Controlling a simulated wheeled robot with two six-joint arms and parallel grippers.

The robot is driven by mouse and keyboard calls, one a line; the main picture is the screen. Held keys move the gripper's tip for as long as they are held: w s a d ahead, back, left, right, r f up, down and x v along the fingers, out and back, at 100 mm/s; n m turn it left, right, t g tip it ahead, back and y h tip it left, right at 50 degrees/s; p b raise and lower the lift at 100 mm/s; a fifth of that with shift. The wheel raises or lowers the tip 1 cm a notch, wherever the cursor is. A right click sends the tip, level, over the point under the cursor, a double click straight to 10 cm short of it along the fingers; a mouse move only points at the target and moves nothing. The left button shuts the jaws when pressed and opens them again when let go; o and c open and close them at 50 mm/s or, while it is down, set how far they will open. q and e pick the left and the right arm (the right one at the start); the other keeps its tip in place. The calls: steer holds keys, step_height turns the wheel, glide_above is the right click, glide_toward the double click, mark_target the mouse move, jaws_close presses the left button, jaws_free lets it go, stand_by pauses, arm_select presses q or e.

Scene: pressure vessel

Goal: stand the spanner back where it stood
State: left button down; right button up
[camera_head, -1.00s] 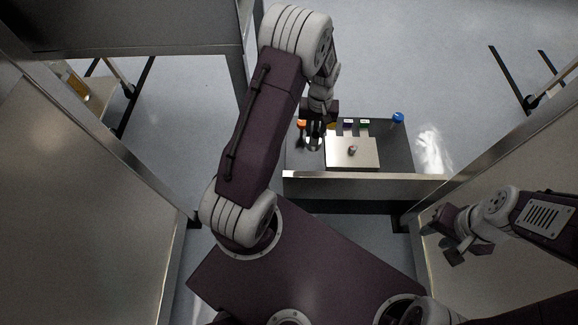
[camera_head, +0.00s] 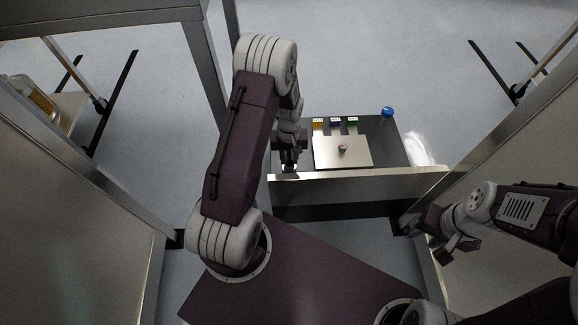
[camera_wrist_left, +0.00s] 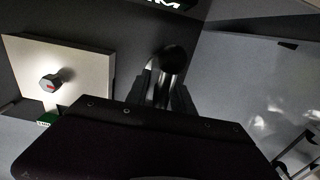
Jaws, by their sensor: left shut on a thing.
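My left gripper (camera_head: 289,160) is over the left part of the grey tray, close behind its front wall. In the left wrist view its fingers (camera_wrist_left: 168,95) are shut on a shiny, rounded metal piece, which I take to be the spanner (camera_wrist_left: 172,62). Only its end shows; the rest is hidden by the fingers and the dark gripper body. In the head view the held piece is mostly hidden by my left arm. My right gripper (camera_head: 451,238) is empty at the right, away from the tray, with its fingers apart.
The tray (camera_head: 400,150) holds a pale plate (camera_head: 330,157) with a bolt-like knob (camera_head: 343,148). Yellow (camera_head: 318,122), purple (camera_head: 335,122) and green (camera_head: 352,121) labelled blocks stand behind it. A blue ball-topped thing (camera_head: 387,112) stands at the back right. Metal panels flank both sides.

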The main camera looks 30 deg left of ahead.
arm_select(q)
step_height(320, 180, down, 4)
steer(key=shift+r+b, duration=0.1)
steer(key=shift+b, duration=1.1)
steer(key=shift+r, duration=0.2)
steer(key=shift+f, duration=0.2)
steer(key=c, duration=1.1)
jaws_free()
